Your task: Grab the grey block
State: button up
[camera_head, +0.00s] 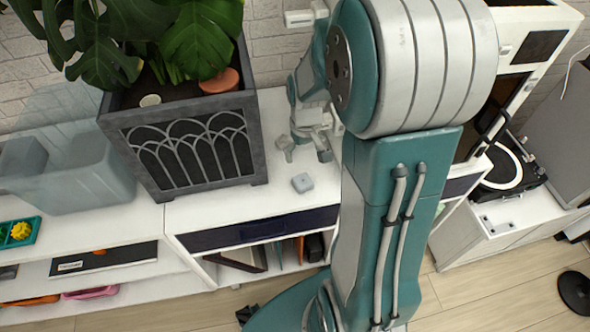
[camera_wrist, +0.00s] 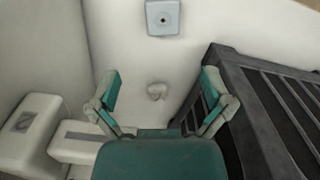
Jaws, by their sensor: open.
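The grey block (camera_head: 302,183) is a small pale grey cube on the white cabinet top (camera_head: 200,212), near its front edge and right of the planter. In the wrist view the grey block (camera_wrist: 163,17) lies near the top edge, with a dark round mark on its face. My gripper (camera_head: 305,150) is just behind the block in the head view, its fingers apart and pointing down towards the top. In the wrist view my gripper (camera_wrist: 160,82) has nothing between its fingertips, and the block is beyond them, apart from both fingers.
A dark grey planter (camera_head: 188,150) with a leafy plant stands close on the left. A translucent bin (camera_head: 85,175) is farther left. A white machine (camera_head: 535,18) and a turntable (camera_head: 500,170) are at right. A small pale lump (camera_wrist: 157,91) shows in the wrist view.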

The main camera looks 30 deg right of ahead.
aim_at(302, 179)
jog(key=shift+d+f, duration=0.1)
jog(key=shift+f, duration=0.35)
jog(key=f, duration=0.5)
jog(key=shift+a+f, duration=0.1)
jog(key=shift+a, duration=0.25)
notch_tip(302, 179, down, 5)
jog(key=shift+s+r, duration=0.1)
jog(key=c, duration=1.2)
